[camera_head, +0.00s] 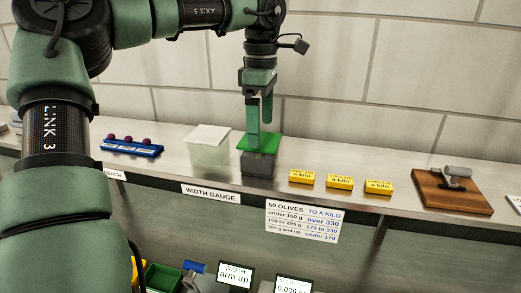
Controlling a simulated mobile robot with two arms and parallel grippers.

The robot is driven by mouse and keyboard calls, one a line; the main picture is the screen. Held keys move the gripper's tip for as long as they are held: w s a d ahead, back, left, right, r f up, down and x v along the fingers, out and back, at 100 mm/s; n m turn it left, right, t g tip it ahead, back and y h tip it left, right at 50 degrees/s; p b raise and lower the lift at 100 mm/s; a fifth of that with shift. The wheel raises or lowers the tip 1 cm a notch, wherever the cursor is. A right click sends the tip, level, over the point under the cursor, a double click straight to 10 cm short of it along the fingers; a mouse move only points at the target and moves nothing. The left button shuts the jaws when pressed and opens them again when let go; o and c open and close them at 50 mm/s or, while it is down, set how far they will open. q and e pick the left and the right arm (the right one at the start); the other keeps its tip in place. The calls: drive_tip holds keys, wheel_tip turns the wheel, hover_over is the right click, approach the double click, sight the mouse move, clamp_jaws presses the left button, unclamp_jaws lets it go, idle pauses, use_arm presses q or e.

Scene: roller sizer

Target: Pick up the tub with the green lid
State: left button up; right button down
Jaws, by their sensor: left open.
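The tub with the green lid (271,144) stands on the steel shelf, right of a clear tub with a pale lid (209,133). Its body (258,165) looks dark grey below the lid. My left gripper (260,127) points down over this tub, with its fingers spread and nothing seen between them. The nearer finger overlaps the lid in the picture; I cannot tell whether it touches. My right gripper is not in view.
On the shelf (304,200) are a blue rack with dark balls (132,147), several yellow blocks (340,182) and a wooden board with a grey tool (445,190). A tiled wall rises behind. A green bin (163,278) and small signs (235,275) are below.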

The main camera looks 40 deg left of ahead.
sight(260, 154)
use_arm(q)
drive_tip(key=shift+s+f+p, duration=0.2)
drive_tip(key=shift+f+p, duration=0.1)
drive_tip(key=shift+f, duration=0.1)
drive_tip(key=f, duration=0.2)
drive_tip(key=f+p, duration=0.1)
drive_tip(key=f, duration=0.1)
drive_tip(key=shift+w+a, duration=0.2)
drive_tip(key=shift+w+f, duration=0.1)
drive_tip(key=shift+f, duration=0.25)
drive_tip(key=shift+r, duration=0.1)
drive_tip(key=shift+c, duration=0.7)
drive_tip(key=shift+d, duration=0.1)
drive_tip(key=c, duration=1.3)
